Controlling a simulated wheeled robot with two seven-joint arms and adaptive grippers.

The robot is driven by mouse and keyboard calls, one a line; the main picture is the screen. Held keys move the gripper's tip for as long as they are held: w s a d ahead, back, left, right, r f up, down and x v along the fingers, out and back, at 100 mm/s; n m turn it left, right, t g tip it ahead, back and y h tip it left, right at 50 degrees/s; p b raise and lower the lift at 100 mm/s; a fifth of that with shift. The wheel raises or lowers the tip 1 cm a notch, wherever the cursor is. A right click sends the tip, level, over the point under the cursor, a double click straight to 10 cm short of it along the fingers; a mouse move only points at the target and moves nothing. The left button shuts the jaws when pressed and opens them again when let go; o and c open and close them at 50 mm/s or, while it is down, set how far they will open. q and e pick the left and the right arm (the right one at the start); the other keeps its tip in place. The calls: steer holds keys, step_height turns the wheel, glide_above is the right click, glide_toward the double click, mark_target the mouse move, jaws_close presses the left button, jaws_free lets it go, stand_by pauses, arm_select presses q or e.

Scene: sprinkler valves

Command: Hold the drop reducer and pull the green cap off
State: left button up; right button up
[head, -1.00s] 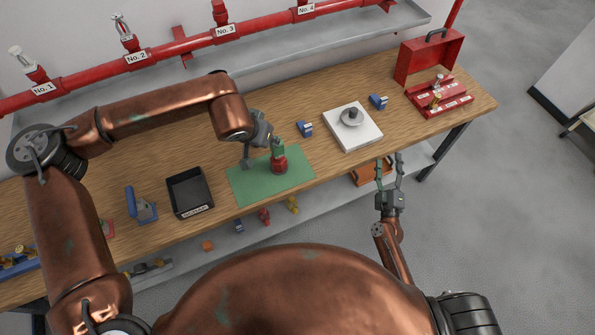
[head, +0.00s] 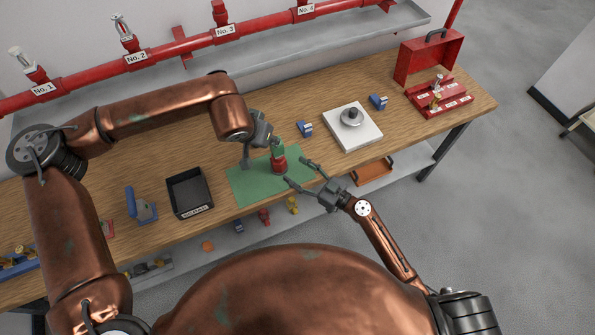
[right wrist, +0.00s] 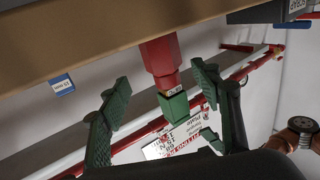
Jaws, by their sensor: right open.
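The red drop reducer (head: 279,166) stands upright on the green mat (head: 243,184), with the green cap (head: 277,150) on its top. In the right wrist view the red reducer (right wrist: 160,58) and the green cap (right wrist: 174,104) show between and beyond my fingers. My right gripper (head: 296,170) is open, its fingers pointing at the reducer from the right, apparently not touching it. My left gripper (head: 260,151) is just left of the cap with its fingers spread apart. I cannot tell whether one finger touches the cap.
A black tray (head: 190,211) stands left of the mat. A white plate with a grey round part (head: 352,116), blue blocks (head: 305,128) and a red case (head: 430,58) are to the right. A red pipe (head: 185,46) runs along the back.

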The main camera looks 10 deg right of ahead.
mark_target(280, 161)
steer(key=shift+w+a, duration=0.1)
steer(key=shift+a, duration=0.3)
steer(key=shift+x, duration=3.6)
steer(key=shift+c, duration=0.3)
jaws_close()
steer(key=c, duration=0.6)
jaws_free()
steer(key=c, duration=0.7)
arm_select(q)
steer(key=shift+o, duration=0.6)
